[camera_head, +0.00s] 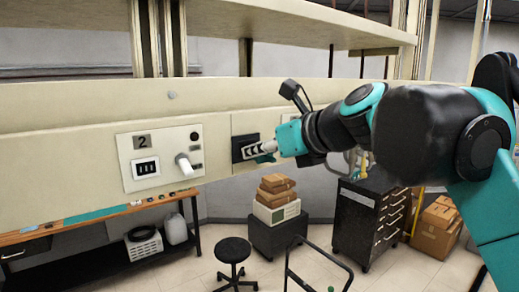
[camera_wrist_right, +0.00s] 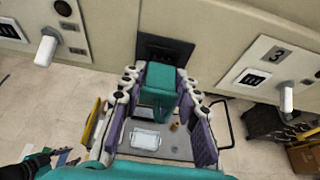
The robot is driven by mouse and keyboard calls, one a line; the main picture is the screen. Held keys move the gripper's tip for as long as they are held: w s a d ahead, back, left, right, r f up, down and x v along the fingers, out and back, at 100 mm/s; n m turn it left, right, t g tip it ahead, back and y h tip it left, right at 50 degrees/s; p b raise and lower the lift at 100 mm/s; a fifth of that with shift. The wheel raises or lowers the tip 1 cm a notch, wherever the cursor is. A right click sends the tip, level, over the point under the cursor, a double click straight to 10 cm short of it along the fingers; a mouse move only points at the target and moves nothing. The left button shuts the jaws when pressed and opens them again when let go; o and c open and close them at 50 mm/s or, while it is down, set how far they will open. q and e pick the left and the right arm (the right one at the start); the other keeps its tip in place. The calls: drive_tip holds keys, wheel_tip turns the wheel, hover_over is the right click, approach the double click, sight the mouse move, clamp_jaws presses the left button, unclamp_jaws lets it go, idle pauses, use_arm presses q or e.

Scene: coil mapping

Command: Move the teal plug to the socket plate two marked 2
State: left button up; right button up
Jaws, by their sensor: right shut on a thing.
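The teal plug (camera_wrist_right: 158,88) is held between the fingers of my right gripper (camera_wrist_right: 160,105). In the head view my right gripper (camera_head: 262,148) is in front of a dark panel (camera_head: 243,126), and only a bit of the plug's teal shows below the fingers. The dark panel (camera_wrist_right: 165,46) is just beyond the plug in the wrist view; I cannot tell whether they touch. The socket plate marked 2 (camera_head: 158,141) is to the left of the gripper, with a black slotted socket (camera_head: 145,168) and a white handle (camera_head: 183,163). My left gripper is not in view.
A plate marked 3 (camera_wrist_right: 272,72) is to the right in the wrist view. A beige shelf (camera_head: 300,25) runs above the panel wall. Below are a bench (camera_head: 100,217), a stool (camera_head: 233,250), boxes (camera_head: 276,186) and a black drawer cabinet (camera_head: 368,215). The space before plate 2 is clear.

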sight(266, 157)
drive_tip(key=shift+s+d, duration=0.2)
drive_tip(key=shift+s, duration=0.1)
drive_tip(key=shift+s+d, duration=0.55)
drive_tip(key=shift+s, duration=0.2)
drive_tip(key=shift+s+d, duration=0.5)
drive_tip(key=shift+s, duration=0.2)
drive_tip(key=shift+w, duration=0.1)
